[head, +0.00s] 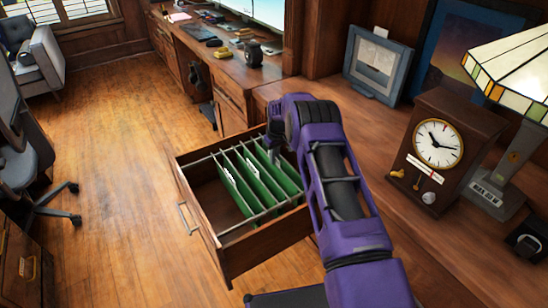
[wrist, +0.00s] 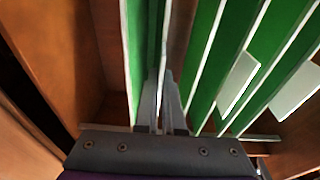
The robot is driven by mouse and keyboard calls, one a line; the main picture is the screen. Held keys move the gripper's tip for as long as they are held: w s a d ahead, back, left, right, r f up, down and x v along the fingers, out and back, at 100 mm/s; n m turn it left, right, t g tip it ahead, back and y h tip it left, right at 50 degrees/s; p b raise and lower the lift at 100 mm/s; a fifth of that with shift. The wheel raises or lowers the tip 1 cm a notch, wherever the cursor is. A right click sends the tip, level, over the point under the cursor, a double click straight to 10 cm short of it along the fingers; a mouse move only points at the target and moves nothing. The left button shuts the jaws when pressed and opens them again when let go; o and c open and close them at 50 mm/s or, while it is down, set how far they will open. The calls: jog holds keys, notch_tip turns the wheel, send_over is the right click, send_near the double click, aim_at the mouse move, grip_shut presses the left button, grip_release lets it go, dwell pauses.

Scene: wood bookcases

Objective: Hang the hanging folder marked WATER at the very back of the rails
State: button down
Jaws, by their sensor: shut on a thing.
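The open wooden drawer (head: 262,252) holds several green hanging folders (head: 243,188) on two metal rails (head: 210,159). White tabs show on some folders, but I cannot read WATER on any. My gripper (head: 275,156) is down at the drawer's end nearest the desk, partly hidden by my arm. The held folder's label is not visible.
The drawer's front part is empty. The desk top (head: 400,185) carries a clock (head: 436,150), a lamp (head: 515,75) and a picture frame (head: 378,62) to the right. An office chair (head: 30,165) stands at the left, with clear floor between.

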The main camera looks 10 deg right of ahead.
jog(key=c, duration=0.9)
grip_release()
jog(key=shift+c, duration=0.2)
notch_tip(320, 180, up, 17)
jog(key=s+p, duration=0.2)
jog(key=shift+s+d+r, duration=0.15)
jog(key=shift+s+d, duration=0.1)
jog(key=shift+d, duration=0.15)
